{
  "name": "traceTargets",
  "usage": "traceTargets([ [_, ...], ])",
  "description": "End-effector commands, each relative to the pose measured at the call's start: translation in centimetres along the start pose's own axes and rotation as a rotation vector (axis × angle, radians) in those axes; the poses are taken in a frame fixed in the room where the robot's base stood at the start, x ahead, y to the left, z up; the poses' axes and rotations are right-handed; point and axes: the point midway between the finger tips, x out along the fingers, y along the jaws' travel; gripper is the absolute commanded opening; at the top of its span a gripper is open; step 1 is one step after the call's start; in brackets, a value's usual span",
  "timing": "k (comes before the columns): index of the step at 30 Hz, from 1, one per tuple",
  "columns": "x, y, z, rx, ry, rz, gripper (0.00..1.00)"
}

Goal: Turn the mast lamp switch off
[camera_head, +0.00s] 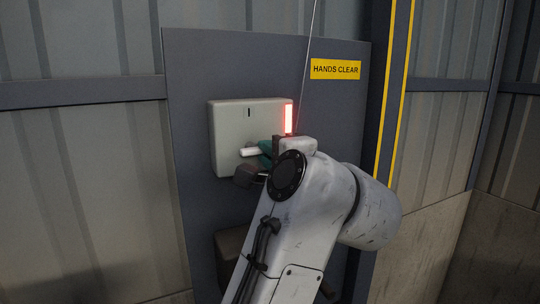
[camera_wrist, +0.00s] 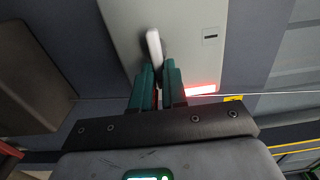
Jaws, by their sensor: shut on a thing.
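The mast lamp switch is a pale grey box (camera_head: 228,120) on a dark panel; its face also fills the upper middle of the wrist view (camera_wrist: 190,55). A white lever (camera_head: 249,152) sticks out from its lower part and also shows in the wrist view (camera_wrist: 153,44). A red strip light (camera_head: 289,118) glows on the box's right edge. My gripper (camera_wrist: 158,70) has green fingers, shut on the lever, whose white end shows past the fingertips. In the head view my gripper (camera_head: 264,152) is partly hidden behind my arm.
The dark panel (camera_head: 190,90) carries a yellow "HANDS CLEAR" sign (camera_head: 335,69). A dark box (camera_head: 229,248) sits lower on the panel, partly behind my arm. A thin cable (camera_head: 310,45) runs upward near the gripper. A post with yellow stripes (camera_head: 394,90) stands at right.

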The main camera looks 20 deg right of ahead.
Motion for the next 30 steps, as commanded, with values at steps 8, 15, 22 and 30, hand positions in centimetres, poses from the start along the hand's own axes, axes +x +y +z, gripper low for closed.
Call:
traceTargets([
  [8, -0.04, 0.36, -0.16, 0.009, 0.003, 0.009, 0.00],
  [15, -0.04, 0.35, -0.16, 0.009, 0.004, 0.008, 0.20],
  [22, -0.02, 0.19, -0.10, 0.008, 0.002, 0.004, 0.38],
  [30, -0.37, 0.13, -0.05, 0.007, 0.001, 0.002, 0.38],
])
